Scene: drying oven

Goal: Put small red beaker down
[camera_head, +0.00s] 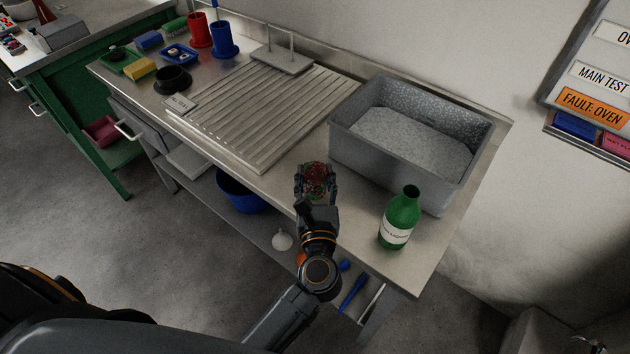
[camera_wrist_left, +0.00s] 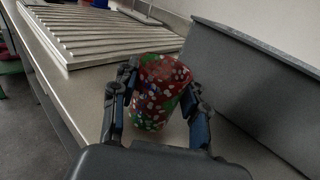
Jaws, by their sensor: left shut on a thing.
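The small red beaker (camera_head: 316,174) is a dark red cup with white and green specks, over the front part of the metal bench between the drainboard and the grey basin. My left gripper (camera_head: 316,190) is shut on it, and the fingers sit on both sides of it. In the left wrist view the beaker (camera_wrist_left: 160,92) stands between the two fingers of my left gripper (camera_wrist_left: 160,105), slightly tilted in the picture. I cannot tell whether its base touches the bench. My right gripper is not in view.
A grey basin (camera_head: 345,137) with pale granules stands right of the beaker. A green bottle (camera_head: 401,215) stands at the front right. A ribbed drainboard (camera_head: 250,110) lies left. Red (camera_head: 199,30) and blue (camera_head: 224,40) cylinders stand at the back left. Bare bench lies around the beaker.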

